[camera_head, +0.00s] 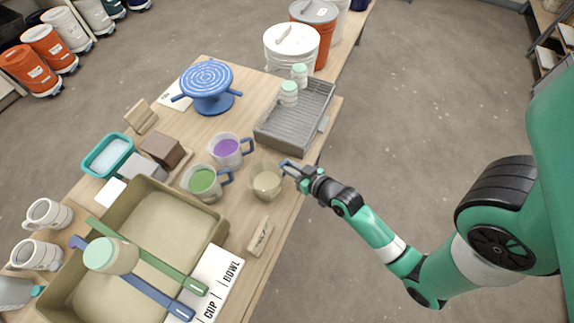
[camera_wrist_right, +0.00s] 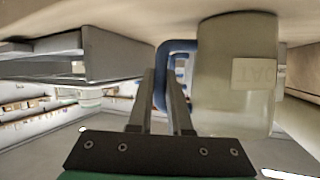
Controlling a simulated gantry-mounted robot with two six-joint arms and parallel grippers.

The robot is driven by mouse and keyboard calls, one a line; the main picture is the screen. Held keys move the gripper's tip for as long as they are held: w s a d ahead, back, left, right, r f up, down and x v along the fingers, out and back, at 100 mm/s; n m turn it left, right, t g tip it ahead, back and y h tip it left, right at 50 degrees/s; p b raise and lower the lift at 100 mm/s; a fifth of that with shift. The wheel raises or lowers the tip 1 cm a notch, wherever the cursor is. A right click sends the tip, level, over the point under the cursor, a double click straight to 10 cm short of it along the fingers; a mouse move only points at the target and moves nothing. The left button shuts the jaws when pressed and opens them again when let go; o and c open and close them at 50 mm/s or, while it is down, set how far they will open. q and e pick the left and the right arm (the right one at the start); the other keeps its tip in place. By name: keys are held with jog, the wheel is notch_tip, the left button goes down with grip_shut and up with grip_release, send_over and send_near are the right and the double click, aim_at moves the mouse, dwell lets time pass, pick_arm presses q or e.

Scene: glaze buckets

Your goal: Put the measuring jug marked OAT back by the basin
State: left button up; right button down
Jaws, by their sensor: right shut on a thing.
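The measuring jug marked OAT (camera_wrist_right: 235,100) is clear with a blue handle. Its label shows inverted in the right wrist view. In the head view the jug (camera_head: 266,183) holds beige liquid and is at the table's right edge. My right gripper (camera_head: 291,168) is shut on its handle, with fingers (camera_wrist_right: 163,95) around the blue handle in the wrist view. The jug looks upright; I cannot tell whether it touches the table. The olive basin (camera_head: 215,232) is at the table's left front, with green and blue sticks and a lidded jar across it. My left gripper is not in view.
A green-filled jug (camera_head: 203,182) and a purple-filled jug (camera_head: 227,149) stand left of the OAT jug. A small labelled block (camera_head: 261,237) lies in front. A grey ribbed tray (camera_head: 296,120) and a blue turntable (camera_head: 207,80) are behind. A CUP/BOWL card (camera_head: 222,270) lies beside the basin.

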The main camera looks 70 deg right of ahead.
jog(key=c, duration=0.8)
grip_release()
jog(key=shift+c, duration=0.2)
jog(key=shift+r, duration=0.15)
jog(key=shift+s+a+r, duration=0.1)
jog(key=shift+s+r, duration=0.05)
jog(key=shift+s, duration=0.1)
jog(key=p+v, duration=0.1)
jog(key=v, duration=1)
jog(key=shift+s, duration=0.15)
jog(key=shift+a, duration=0.1)
